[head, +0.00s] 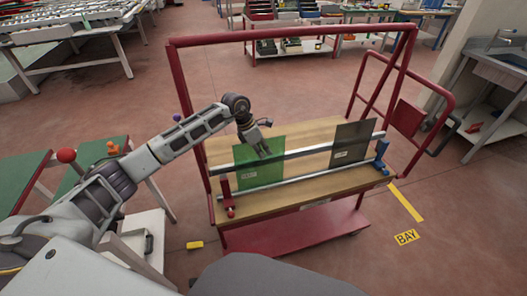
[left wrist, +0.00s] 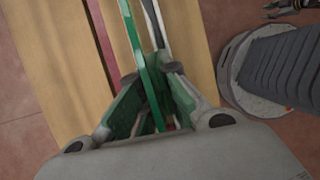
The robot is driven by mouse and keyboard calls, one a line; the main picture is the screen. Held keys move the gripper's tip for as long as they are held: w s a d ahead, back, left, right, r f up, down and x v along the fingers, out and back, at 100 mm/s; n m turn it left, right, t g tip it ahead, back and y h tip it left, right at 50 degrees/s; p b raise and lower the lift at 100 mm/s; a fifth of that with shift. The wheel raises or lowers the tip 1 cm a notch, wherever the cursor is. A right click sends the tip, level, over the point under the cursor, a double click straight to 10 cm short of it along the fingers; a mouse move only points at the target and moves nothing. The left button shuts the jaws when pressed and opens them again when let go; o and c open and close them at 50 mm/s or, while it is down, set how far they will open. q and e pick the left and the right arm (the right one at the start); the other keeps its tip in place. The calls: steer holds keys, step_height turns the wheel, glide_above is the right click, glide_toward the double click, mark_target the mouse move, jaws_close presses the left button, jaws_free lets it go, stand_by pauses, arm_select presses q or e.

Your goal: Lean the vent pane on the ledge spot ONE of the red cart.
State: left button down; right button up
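The red cart (head: 175,75) stands in front of me with a wooden deck and a metal rail. A green see-through pane (head: 262,172) with a small label stands upright, slightly tilted, at the rail's left part. A dark grey pane (head: 351,143) stands at the right part. The labels are too small to read, so I cannot tell which is the vent pane. My left gripper (head: 263,153) is at the green pane's upper edge. In the left wrist view its fingers (left wrist: 151,78) close around the green pane (left wrist: 130,22). A claw at that view's top right looks like my right gripper (left wrist: 283,8).
A red post (head: 230,212) and a blue post (head: 381,155) flank the rail. Green-topped tables (head: 22,175) stand at the left, a grey workbench (head: 495,75) at the right. The yellow "BAY" mark (head: 406,237) lies on the floor. Deck between the panes is clear.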

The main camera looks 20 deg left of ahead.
arm_select(q)
steer(key=shift+f+b, duration=0.35)
steer(key=shift+f, duration=0.1)
stand_by(0.8)
steer(key=c, duration=1.6)
jaws_free()
steer(key=shift+o, duration=0.2)
steer(key=shift+f, duration=0.1)
step_height(320, 180, up, 17)
steer(key=p, duration=1.1)
steer(key=shift+w+a, duration=0.3)
steer(key=shift+w, duration=0.1)
